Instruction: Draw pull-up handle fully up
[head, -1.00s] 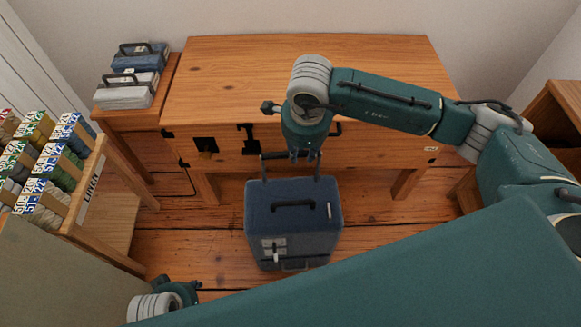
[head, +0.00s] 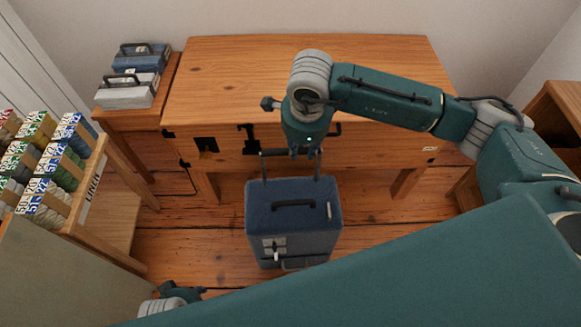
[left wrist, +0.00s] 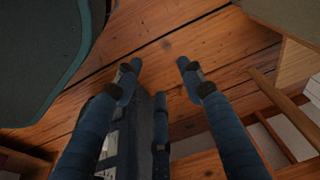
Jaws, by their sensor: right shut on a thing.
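A dark blue wheeled-case-like box (head: 320,215) stands upright on the floor in front of the desk. Its black pull-up handle (head: 264,168) rises from the back of its top on two thin rods, with the crossbar above the top. My right gripper (head: 303,153) reaches down from above and is shut on the crossbar, partly hiding it. A black carry grip (head: 293,205) lies on the case top. My left gripper (head: 182,291) is low at the bottom left, apart from the case. In the left wrist view its fingers (left wrist: 159,65) are spread and empty.
A wooden desk (head: 230,75) stands directly behind the handle. A side table (head: 120,118) with two small cases is at back left. A rack of thread spools (head: 78,215) stands at left. Open floor (head: 200,240) lies on the case's left.

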